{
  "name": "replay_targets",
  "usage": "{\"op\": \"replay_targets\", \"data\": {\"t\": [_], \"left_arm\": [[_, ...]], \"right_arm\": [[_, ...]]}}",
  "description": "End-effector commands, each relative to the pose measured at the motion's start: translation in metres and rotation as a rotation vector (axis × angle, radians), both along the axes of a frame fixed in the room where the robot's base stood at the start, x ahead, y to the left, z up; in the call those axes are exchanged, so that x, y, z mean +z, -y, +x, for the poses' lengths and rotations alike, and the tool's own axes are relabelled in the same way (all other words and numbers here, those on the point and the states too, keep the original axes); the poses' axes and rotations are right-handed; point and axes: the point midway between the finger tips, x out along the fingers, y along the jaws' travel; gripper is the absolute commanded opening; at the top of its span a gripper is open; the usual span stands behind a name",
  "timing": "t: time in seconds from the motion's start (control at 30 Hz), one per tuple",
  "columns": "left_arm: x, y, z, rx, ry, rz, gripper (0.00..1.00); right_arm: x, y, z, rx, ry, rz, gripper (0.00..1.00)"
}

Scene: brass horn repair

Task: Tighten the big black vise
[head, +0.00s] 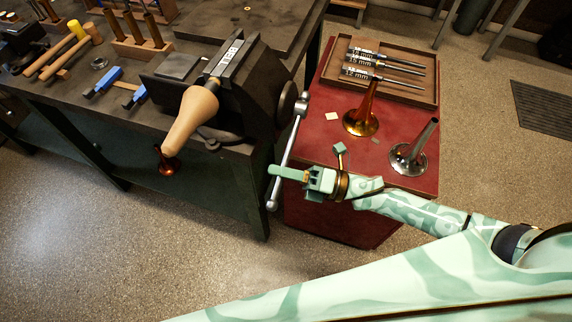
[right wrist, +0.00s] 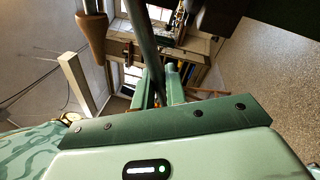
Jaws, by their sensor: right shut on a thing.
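The big black vise (head: 262,98) is mounted at the right corner of the dark workbench. Its jaws are around the shaft of a tan wooden cone (head: 190,120), which points down toward the front. The vise's silver handle bar (head: 289,140) hangs tilted at its right side, with a knob at each end. My right gripper (head: 290,173) is shut on the lower half of this bar. In the right wrist view the bar (right wrist: 142,40) runs down between the fingers (right wrist: 160,92), and the contact is partly hidden. My left gripper is out of view.
A red-topped cabinet (head: 405,172) stands right of the vise, with an amber horn bell (head: 361,122), a silver bell (head: 408,158) and a wooden tray (head: 392,58) of metal rods. Mallets (head: 52,60) and blue-handled tools (head: 102,82) lie on the bench.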

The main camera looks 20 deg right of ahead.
Motion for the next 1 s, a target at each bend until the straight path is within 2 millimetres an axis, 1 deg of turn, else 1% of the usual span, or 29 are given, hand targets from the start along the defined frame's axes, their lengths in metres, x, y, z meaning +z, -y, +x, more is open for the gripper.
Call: {"op": "replay_targets", "data": {"t": [0.03,0.3,0.53,0.77,1.0], "left_arm": [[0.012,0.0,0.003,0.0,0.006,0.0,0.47],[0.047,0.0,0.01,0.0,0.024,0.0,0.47],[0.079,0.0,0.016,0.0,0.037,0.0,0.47],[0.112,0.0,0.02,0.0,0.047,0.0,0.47],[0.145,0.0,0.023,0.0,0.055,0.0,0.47]], "right_arm": [[0.014,-0.001,-0.002,0.0,-0.032,0.026,0.0],[0.05,-0.006,-0.009,0.0,-0.245,0.17,0.0],[0.081,-0.006,-0.009,-0.001,-0.426,0.292,0.0],[0.111,-0.002,-0.003,-0.002,-0.606,0.414,0.0],[0.14,0.007,0.009,-0.003,-0.795,0.542,0.0]]}}
